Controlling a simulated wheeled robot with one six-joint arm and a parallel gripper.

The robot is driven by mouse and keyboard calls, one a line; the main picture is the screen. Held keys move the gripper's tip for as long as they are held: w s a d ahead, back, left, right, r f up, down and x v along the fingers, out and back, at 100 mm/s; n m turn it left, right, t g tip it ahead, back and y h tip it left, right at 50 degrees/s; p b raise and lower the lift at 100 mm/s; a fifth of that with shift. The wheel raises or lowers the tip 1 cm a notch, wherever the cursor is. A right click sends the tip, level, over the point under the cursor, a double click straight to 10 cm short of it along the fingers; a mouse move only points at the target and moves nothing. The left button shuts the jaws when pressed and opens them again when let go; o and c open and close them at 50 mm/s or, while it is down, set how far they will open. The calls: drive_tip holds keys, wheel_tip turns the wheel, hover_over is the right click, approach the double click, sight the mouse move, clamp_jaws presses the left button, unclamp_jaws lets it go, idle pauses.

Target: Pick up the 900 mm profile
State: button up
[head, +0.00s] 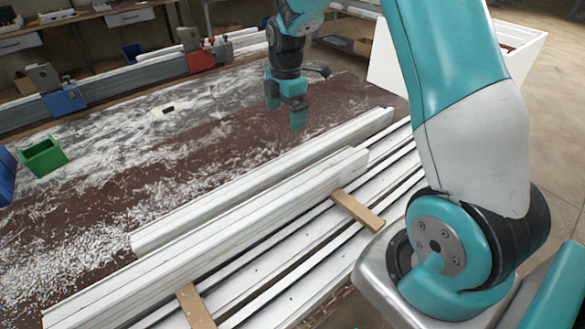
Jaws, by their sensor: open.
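Two long white profiles lie side by side near the bench front: a rear one (262,175) and a longer-looking front one (215,229). No length marking is readable, so I cannot tell which is the 900 mm profile. My gripper (286,112) is open and points down above the brown bench top (225,125). It is behind the rear profile, towards its right end, with a clear gap in the picture. Nothing shows between the fingers. My arm covers part of the right side of the view.
More white profiles lie in front, with wooden spacers (357,211) (194,307) across them. A red clamp (201,61) and a blue clamp (65,99) stand at the back rail. A green bin (43,157) is at left. White shavings cover much of the bench.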

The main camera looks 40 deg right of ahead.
sight(291, 162)
drive_tip(key=shift+n, duration=0.4)
drive_tip(key=f+p, duration=0.1)
drive_tip(key=f, duration=0.3)
drive_tip(key=d+f+p, duration=0.1)
drive_tip(key=f, duration=0.4)
drive_tip(key=d+f+p, duration=0.1)
drive_tip(key=f, duration=0.3)
drive_tip(key=shift+w+f, duration=0.2)
drive_tip(key=shift+w, duration=0.15)
drive_tip(key=shift+f+p, duration=1.3)
drive_tip(key=shift+f, duration=1.55)
drive_tip(key=c, duration=1.6)
drive_tip(key=shift+d+r, duration=0.1)
drive_tip(key=shift+c, duration=0.4)
drive_tip(key=shift+w+r, duration=0.1)
